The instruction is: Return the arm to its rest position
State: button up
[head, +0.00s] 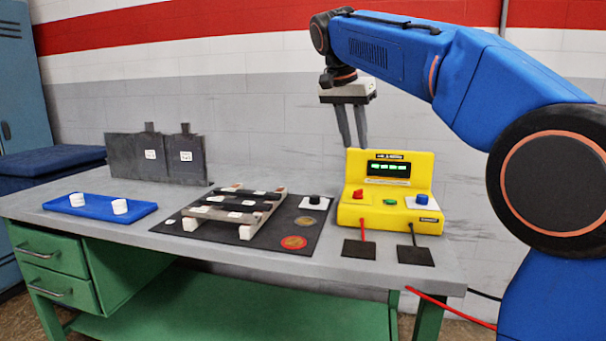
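My gripper (352,128) hangs from the end of my blue arm at the upper middle of the head view. Its two grey fingers point down and stand a little apart, with nothing visible between them. My arm reaches in from the right edge, raised and bent. The gripper touches nothing that I can see.
The grey workbench (230,262) holds a blue tray (98,209) with two white pieces, a black mat (262,253) with a rack, and dark upright plates (155,158). The yellow box has red and black leads running to dark pads. A blue cabinet (28,80) stands left.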

jog(key=s+d+f+n+y, duration=0.1)
jog(key=s+d+f+n, duration=0.1)
jog(key=s+f, duration=0.5)
jog(key=s+d+f+n, duration=0.2)
jog(key=s+d+f, duration=0.2)
jog(key=s+f, duration=0.4)
jog(key=s+d+f+n+t+y, duration=0.1)
jog(key=s+d+f+n, duration=0.1)
jog(key=s+d+f, duration=0.2)
jog(key=shift+s+f+n+y, duration=0.15)
jog(key=shift+s+f, duration=0.45)
jog(key=shift+s, duration=0.7)
jog(key=shift+s+f+n+y, duration=0.1)
jog(key=shift+s+f, duration=0.45)
jog(key=shift+s, duration=0.75)
jog(key=shift+s+f+n+y, duration=0.15)
jog(key=shift+s+f, duration=0.45)
jog(key=shift+s, duration=0.7)
jog(key=s+f+n, duration=0.2)
jog(key=s+f, duration=0.7)
jog(key=f, duration=0.4)
jog(key=shift+s+d+f+t, duration=0.15)
jog(key=shift+s+d+t, duration=0.15)
jog(key=shift+s+t, duration=0.1)
